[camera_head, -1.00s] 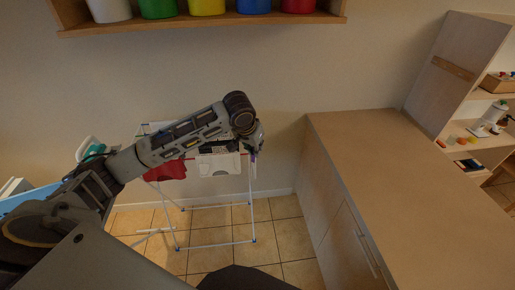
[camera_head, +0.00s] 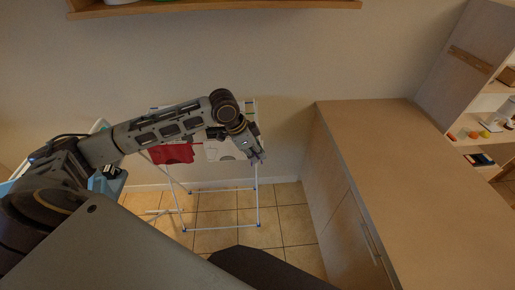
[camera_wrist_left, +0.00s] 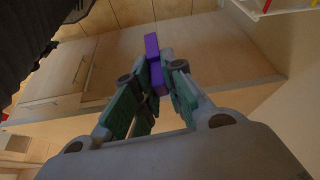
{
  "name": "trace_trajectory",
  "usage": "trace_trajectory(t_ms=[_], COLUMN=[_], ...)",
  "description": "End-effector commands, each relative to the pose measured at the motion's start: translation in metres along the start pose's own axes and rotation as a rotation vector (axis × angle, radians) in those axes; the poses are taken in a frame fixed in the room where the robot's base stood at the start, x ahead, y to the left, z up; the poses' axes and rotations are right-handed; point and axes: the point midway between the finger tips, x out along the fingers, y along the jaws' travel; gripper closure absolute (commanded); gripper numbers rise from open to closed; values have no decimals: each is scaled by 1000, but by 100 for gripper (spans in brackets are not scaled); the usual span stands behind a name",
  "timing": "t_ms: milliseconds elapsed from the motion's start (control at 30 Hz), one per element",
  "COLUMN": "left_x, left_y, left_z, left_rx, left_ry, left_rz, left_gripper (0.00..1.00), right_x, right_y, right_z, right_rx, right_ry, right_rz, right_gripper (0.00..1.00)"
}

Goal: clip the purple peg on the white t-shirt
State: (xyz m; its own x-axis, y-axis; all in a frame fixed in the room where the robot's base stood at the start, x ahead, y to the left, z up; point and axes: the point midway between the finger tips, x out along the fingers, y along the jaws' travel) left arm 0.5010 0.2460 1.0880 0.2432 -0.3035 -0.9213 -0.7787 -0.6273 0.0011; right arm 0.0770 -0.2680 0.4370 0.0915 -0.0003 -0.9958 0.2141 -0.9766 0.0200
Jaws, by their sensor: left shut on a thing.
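My left gripper (camera_wrist_left: 155,85) is shut on the purple peg (camera_wrist_left: 152,47), which stands out beyond the fingertips in the left wrist view. In the head view the left gripper (camera_head: 258,157) hangs at the right end of the drying rack (camera_head: 257,190), pointing down. The white t-shirt (camera_head: 213,150) hangs on the rack, just left of the gripper and partly hidden behind my arm. I cannot tell whether the peg touches the t-shirt. My right gripper is not in view.
A red garment (camera_head: 172,154) hangs on the rack left of the t-shirt. A wooden counter (camera_head: 400,170) stands to the right, with a shelf unit (camera_head: 485,115) beyond it. A wall shelf (camera_head: 200,6) runs along the top. Tiled floor (camera_head: 275,220) shows between rack and counter.

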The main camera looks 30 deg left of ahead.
Motion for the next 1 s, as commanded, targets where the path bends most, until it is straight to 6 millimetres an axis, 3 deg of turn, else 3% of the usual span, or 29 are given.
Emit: trace_trajectory(t_ms=[1000], left_x=[-11], left_y=[48], left_z=[18], left_rx=[760], left_ry=[0], left_rz=[322], left_gripper=[97], right_x=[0], right_y=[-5], right_z=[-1], right_rx=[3], right_ry=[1], right_rz=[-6], right_gripper=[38])
